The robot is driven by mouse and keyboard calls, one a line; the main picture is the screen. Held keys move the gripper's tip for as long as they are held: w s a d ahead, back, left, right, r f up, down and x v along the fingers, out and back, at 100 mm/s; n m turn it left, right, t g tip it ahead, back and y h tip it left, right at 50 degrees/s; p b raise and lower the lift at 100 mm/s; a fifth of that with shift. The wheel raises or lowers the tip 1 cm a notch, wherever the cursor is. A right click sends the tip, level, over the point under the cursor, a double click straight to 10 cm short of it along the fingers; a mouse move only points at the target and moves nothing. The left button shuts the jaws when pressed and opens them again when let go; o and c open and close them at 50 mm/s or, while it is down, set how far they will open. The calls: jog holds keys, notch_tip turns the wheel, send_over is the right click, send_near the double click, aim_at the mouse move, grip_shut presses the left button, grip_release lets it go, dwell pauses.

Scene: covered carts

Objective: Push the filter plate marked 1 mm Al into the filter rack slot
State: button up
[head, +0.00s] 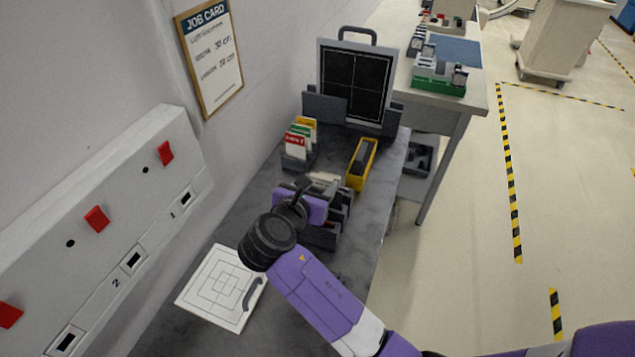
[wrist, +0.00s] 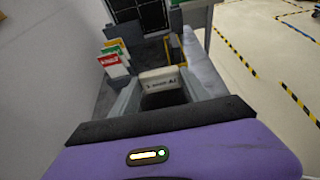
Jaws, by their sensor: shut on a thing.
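The filter plate (wrist: 160,78) is a pale plate with "mm Al" on its face; its number is too blurred to read. It sits between the two grey fingers of my gripper (wrist: 160,92), which is shut on it. In the head view, the pale plate (head: 324,179) shows just beyond the purple body of my gripper. The dark filter rack (head: 340,212) stands on the grey bench beside and below the gripper, partly hidden by it. The slot and the plate's lower edge are hidden, so I cannot tell how far in the plate is.
A holder with red, green and yellow cards (head: 299,140) stands behind to the left. A yellow bin (head: 361,164) is behind to the right. A framed black panel (head: 356,85) stands at the back. A white target plate (head: 220,288) lies in front. The wall is close on the left.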

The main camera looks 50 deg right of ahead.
jog(key=shift+f+b, duration=0.55)
jog(key=shift+f, duration=1.9)
jog(key=shift+r, duration=0.15)
jog(key=shift+r+p, duration=0.95)
jog(key=shift+r, duration=3.15)
jog(key=shift+f+b, duration=0.3)
jog(key=shift+f, duration=1.7)
